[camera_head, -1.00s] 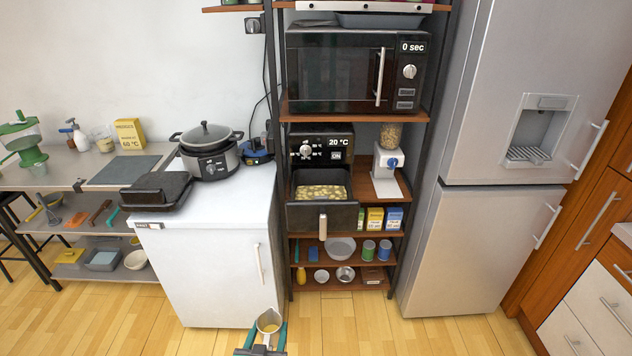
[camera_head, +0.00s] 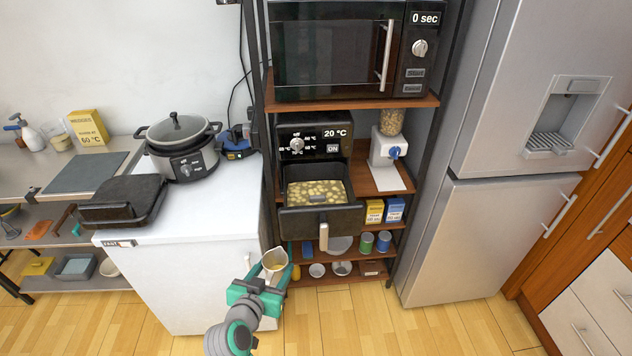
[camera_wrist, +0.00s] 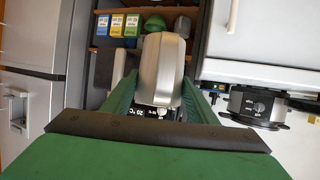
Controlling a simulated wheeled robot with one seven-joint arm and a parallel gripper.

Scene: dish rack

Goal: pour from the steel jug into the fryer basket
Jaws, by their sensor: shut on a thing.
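My gripper (camera_head: 262,284) is shut on the steel jug (camera_head: 274,261), a small metal jug with yellowish liquid showing inside. The jug looks upright or nearly so, low in front of the white cabinet's right edge. In the wrist view the jug (camera_wrist: 162,68) sits between the green fingers of my gripper (camera_wrist: 162,92). The fryer basket (camera_head: 318,193) is pulled out of the black air fryer (camera_head: 312,138) and holds many pale pieces. The jug is below and to the left of the basket, apart from it. The basket's handle (camera_head: 323,236) points toward me.
The microwave (camera_head: 345,50) is on the shelf above the fryer. A dispenser (camera_head: 389,148) stands right of the basket. The white cabinet (camera_head: 190,270), bearing a slow cooker (camera_head: 180,148), is at the left. The fridge (camera_head: 500,180) is at the right. Floor in front is clear.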

